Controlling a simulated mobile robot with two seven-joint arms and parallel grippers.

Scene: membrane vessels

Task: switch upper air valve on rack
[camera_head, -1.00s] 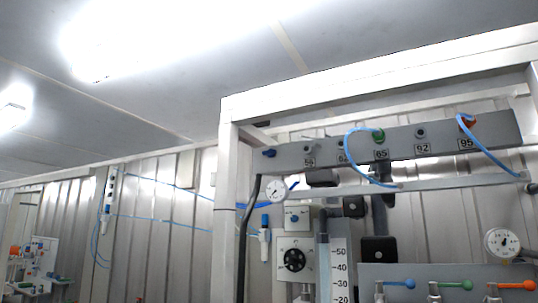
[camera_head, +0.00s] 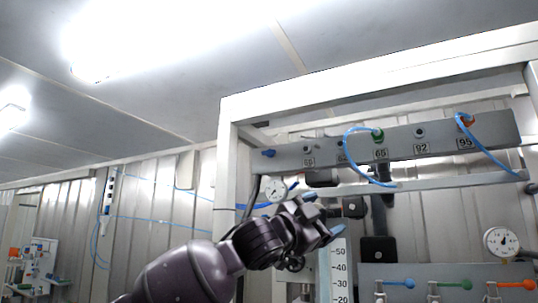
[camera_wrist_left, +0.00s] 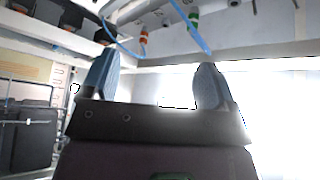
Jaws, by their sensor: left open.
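The rack (camera_head: 228,190) is a white frame with a grey numbered bar (camera_head: 400,146) across its upper part. A blue knob (camera_head: 268,153) sits at the left end of this bar. Blue, blue-green and orange lever handles are on a lower grey panel at right. The frames do not mark which part is the upper air valve. My left gripper (camera_head: 324,214) is open and empty below the bar, in front of the rack. Its two blue fingertips are apart in the wrist view (camera_wrist_left: 156,78). My right gripper is not in view.
Blue tubes loop from green (camera_head: 378,134) and orange (camera_head: 466,119) fittings on the bar; similar fittings show in the wrist view. A round gauge (camera_head: 274,189) is behind my gripper, another (camera_head: 502,242) at right. A graduated tube scale (camera_head: 340,268) stands below my gripper.

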